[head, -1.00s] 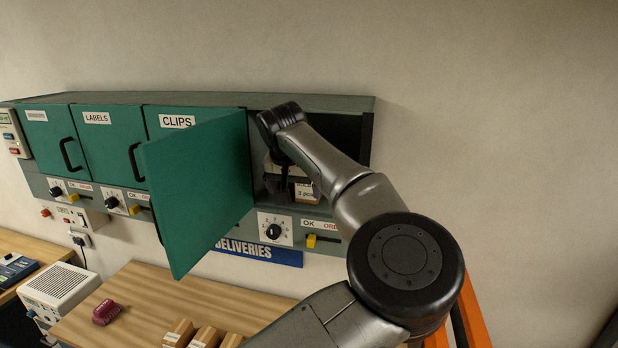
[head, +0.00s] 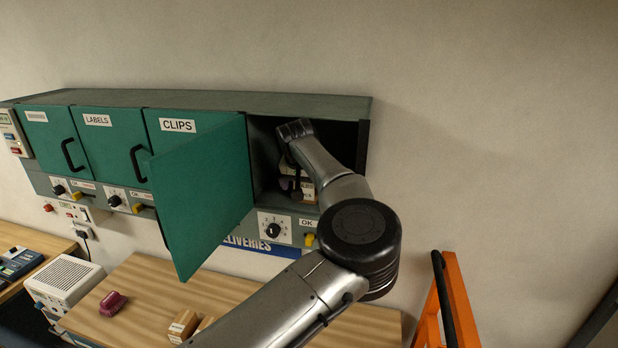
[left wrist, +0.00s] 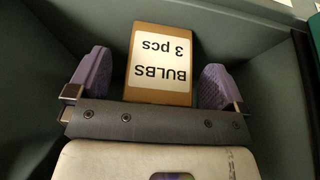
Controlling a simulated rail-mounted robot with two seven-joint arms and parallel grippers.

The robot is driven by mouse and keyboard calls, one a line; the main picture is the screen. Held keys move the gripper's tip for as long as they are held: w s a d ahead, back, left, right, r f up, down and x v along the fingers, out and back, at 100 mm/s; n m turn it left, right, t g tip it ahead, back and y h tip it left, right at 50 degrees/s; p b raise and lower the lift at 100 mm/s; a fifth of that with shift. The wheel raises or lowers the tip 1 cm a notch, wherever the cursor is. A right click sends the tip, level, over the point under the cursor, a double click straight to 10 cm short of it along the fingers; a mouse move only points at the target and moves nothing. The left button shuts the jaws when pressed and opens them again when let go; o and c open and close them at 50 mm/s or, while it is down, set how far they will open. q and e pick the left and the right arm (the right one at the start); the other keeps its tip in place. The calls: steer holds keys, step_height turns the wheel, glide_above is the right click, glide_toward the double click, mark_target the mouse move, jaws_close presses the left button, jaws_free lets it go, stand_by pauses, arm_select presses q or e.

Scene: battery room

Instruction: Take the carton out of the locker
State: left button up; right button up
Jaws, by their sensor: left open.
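The carton (left wrist: 160,62), brown with a white label reading BULBS 3 pcs, stands inside the open locker (head: 265,160). In the head view only part of the carton (head: 307,192) shows beside my gripper. My left gripper (left wrist: 155,72) is open inside the locker, with one purple-padded finger on each side of the carton. Small gaps show between the fingers and the carton. In the head view the left gripper (head: 291,184) is partly hidden by my wrist and the shade. My right gripper is not in view.
The green locker door (head: 200,195) stands open to the left of the opening. A knob panel (head: 274,229) is below the locker. A wooden table (head: 160,285) holds a maroon object (head: 113,303) and small boxes (head: 183,326). An orange frame (head: 455,300) stands at right.

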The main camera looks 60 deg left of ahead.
arm_select(q)
steer(key=shift+w+a+f, duration=0.15)
steer(key=shift+a+f, duration=0.05)
steer(key=shift+f, duration=0.35)
steer(key=c, duration=1.2)
